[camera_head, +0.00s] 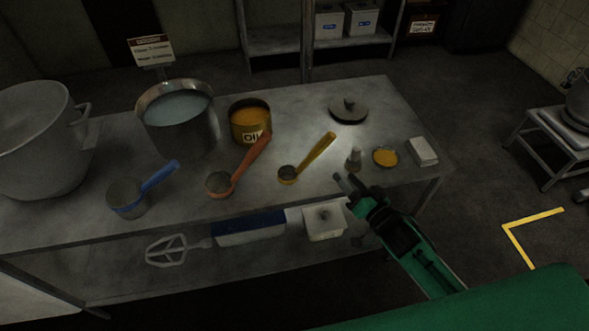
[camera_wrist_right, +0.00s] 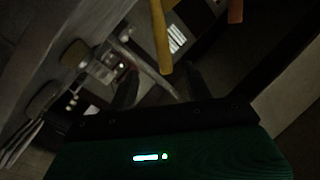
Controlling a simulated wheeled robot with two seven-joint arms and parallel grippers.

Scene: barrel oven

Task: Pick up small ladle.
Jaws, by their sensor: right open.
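The small ladle (camera_head: 288,174) has a yellow handle and lies on the metal table, its bowl toward the lower left and its handle pointing up and right. Its yellow handle (camera_wrist_right: 161,38) also shows in the right wrist view, just beyond the fingers. My right gripper (camera_head: 350,184) is open and empty, near the table's front edge, to the right of and below the small ladle in the head view. It is apart from the ladle there. The right wrist view is dark, with both fingers (camera_wrist_right: 161,88) showing apart. My left gripper is not in view.
An orange-handled ladle (camera_head: 219,186) lies left of the small ladle, and a blue-handled one (camera_head: 126,198) further left. An oil pot (camera_head: 249,121), a lid (camera_head: 348,110), a shaker (camera_head: 354,158), a yellow-filled dish (camera_head: 385,157) and a white block (camera_head: 422,152) stand around.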

